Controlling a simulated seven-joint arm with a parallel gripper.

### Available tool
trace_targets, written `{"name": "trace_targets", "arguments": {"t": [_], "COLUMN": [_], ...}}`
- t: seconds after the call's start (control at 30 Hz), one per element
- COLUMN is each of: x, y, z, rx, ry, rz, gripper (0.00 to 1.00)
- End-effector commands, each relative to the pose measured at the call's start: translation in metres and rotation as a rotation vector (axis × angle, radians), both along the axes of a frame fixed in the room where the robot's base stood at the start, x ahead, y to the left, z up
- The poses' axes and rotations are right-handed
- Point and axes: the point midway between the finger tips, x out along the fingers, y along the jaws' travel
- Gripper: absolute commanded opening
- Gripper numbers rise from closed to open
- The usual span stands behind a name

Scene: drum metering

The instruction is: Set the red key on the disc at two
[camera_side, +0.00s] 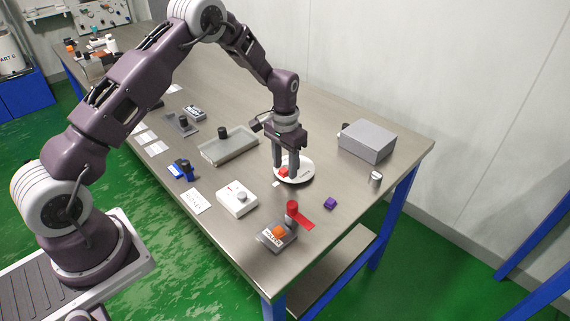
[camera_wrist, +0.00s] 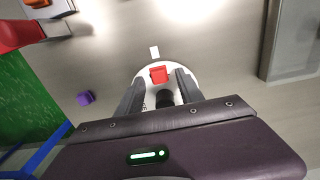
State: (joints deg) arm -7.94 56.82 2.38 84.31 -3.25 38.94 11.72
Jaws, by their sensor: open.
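The white disc (camera_side: 304,174) lies flat on the bench under my gripper (camera_side: 286,172). The red key (camera_side: 284,172) is a small red block on the disc near its rim; it also shows in the wrist view (camera_wrist: 158,74). A small white mark (camera_wrist: 155,52) lies on the bench just outside the rim, close to the key. My gripper (camera_wrist: 160,84) is open, its fingers pointing down over the disc. A dark round knob (camera_wrist: 165,99) shows between the fingers, partly hidden. The fingers cover parts of the disc, and its numerals cannot be read.
A purple cube (camera_side: 330,203), a red-topped post (camera_side: 292,208) and a white box with a dial (camera_side: 237,199) stand nearby. A grey box (camera_side: 367,141) is at the right, a shallow tray (camera_side: 229,147) at the left. Bare bench surrounds the disc.

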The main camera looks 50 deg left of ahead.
Motion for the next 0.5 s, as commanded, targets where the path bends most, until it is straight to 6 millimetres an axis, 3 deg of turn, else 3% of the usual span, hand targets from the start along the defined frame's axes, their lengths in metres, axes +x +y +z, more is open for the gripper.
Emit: {"name": "trace_targets", "arguments": {"t": [0.13, 0.5], "x": [0.001, 0.001], "y": [0.0, 0.0], "z": [0.016, 0.108], "rx": [0.0, 0.001], "ry": [-0.003, -0.004], "rz": [0.0, 0.0], "gripper": [0.44, 0.44]}}
